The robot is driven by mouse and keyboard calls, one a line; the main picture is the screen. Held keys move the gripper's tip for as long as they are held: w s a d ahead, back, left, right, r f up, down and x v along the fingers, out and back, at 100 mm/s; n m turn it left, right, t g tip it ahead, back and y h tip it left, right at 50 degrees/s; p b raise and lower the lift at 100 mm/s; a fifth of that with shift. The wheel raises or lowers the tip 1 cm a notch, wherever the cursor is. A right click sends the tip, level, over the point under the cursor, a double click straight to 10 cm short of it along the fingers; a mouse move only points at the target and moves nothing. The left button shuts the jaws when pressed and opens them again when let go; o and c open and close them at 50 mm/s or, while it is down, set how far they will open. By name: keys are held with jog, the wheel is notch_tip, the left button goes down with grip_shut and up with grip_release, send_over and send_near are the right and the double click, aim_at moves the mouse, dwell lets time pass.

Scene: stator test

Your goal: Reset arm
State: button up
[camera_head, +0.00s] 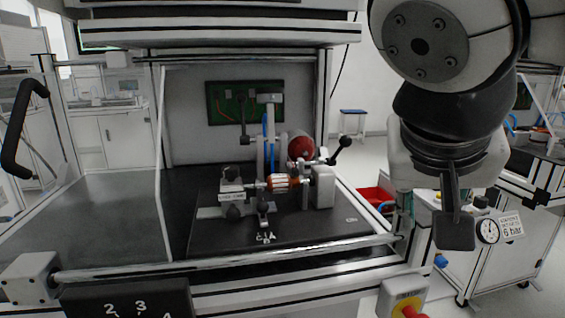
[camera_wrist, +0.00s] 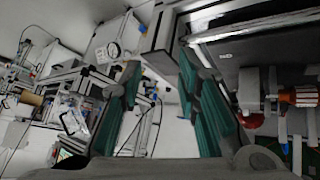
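My gripper (camera_head: 455,215) hangs at the right in the head view, in front of and to the right of the test bench, pointing down. In the wrist view its two teal-padded fingers (camera_wrist: 160,105) stand apart with nothing between them. The stator test fixture (camera_head: 232,190) stands on a black plate inside the bench. An orange and silver part (camera_head: 283,182) sits in the fixture; it also shows at the right edge of the wrist view (camera_wrist: 300,95). My gripper is apart from the fixture and touches nothing that I can see.
The bench's front rail (camera_head: 220,262) runs below the fixture. A pressure gauge (camera_head: 487,230) is beside my gripper. A red and yellow stop button (camera_head: 408,303) is at the front. A red bin (camera_head: 376,198) is behind. The dark bench surface (camera_head: 110,215) at left is clear.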

jog(key=s+d+f+n+g+y, duration=0.25)
jog(key=s+f+g+y, duration=0.3)
jog(key=s+f, duration=1.1)
notch_tip(320, 180, up, 32)
jog(key=s+n+t+p, duration=0.1)
jog(key=t+p, duration=0.2)
jog(key=p, duration=2.6)
jog(key=shift+a+r+h, duration=0.2)
jog(key=shift+r+h, duration=0.05)
jog(key=shift+h, duration=0.2)
